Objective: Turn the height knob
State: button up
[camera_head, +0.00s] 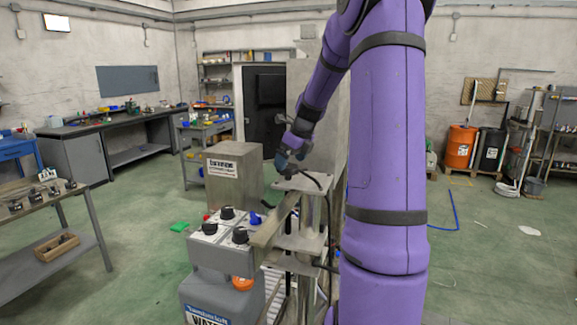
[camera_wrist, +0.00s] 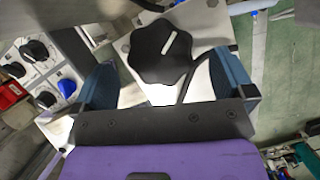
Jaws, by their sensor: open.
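A large black lobed knob (camera_wrist: 160,52) with a white pointer line sits on a light metal plate in the wrist view. The line tilts slightly to the right of upright. My gripper (camera_wrist: 165,68) is open, with one blue-padded finger to the left of the knob and one to the right. Gaps show between the fingers and the knob. In the head view my gripper (camera_head: 289,150) hangs above the metal top plate (camera_head: 303,183) of the stand. I see no readable height label.
A machine panel with several small black knobs (camera_head: 227,212) and a blue knob (camera_head: 255,219) stands left of the stand. A dark cable (camera_head: 318,181) runs by the top plate. A workbench (camera_head: 35,203) stands at left. Green floor (camera_head: 130,250) lies open between them.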

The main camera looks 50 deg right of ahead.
jog(key=shift+x, duration=1.25)
jog(key=shift+c, duration=0.5)
jog(key=c, duration=0.8)
jog(key=shift+n, duration=0.3)
